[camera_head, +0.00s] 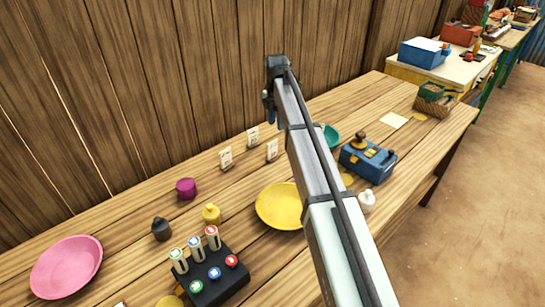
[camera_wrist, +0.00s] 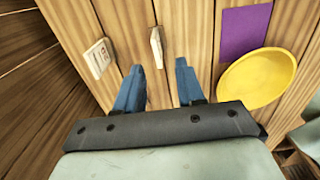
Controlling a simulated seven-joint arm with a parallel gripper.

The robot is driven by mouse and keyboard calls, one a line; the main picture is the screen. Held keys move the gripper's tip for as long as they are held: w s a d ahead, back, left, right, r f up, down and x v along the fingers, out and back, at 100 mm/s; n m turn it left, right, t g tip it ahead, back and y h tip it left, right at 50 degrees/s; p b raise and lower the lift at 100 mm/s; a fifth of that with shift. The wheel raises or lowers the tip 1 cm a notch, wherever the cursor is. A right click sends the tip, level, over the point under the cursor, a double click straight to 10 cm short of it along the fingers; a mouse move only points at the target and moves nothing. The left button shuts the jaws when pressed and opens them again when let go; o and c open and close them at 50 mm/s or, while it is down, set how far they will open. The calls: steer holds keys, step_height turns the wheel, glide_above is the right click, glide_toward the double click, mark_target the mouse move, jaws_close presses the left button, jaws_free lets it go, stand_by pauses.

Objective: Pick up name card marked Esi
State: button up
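Three small white cards stand on the wooden table in the head view: a left one (camera_head: 226,158), a back one (camera_head: 253,137) and a right one (camera_head: 272,150). Their writing is too small to read, so I cannot tell which is marked Esi. In the wrist view, one card (camera_wrist: 98,58) at the left shows dark and red marks; another (camera_wrist: 156,47) is seen nearly edge-on, just beyond the fingertips. My gripper (camera_wrist: 158,78) is open, its two blue fingers apart with nothing between them. In the head view my gripper (camera_head: 268,105) is above the table near the wooden wall.
A yellow plate (camera_wrist: 258,78) and a flat purple sheet (camera_wrist: 245,33) lie to the right in the wrist view. In the head view, a magenta pot (camera_head: 186,188), a black button box (camera_head: 215,287) and a blue scale (camera_head: 368,162) stand around the cards.

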steer(key=a, duration=0.1)
glide_above(273, 157)
step_height(273, 157, down, 8)
steer(key=shift+s+r, duration=0.1)
steer(key=shift+r, duration=0.05)
steer(key=shift+w+a+f, duration=0.1)
steer(key=shift+w+f, duration=0.05)
steer(key=shift+f, duration=1.3)
steer(key=shift+w+f, duration=0.15)
steer(key=shift+f, duration=1.3)
steer(key=shift+c, duration=0.4)
jaws_close()
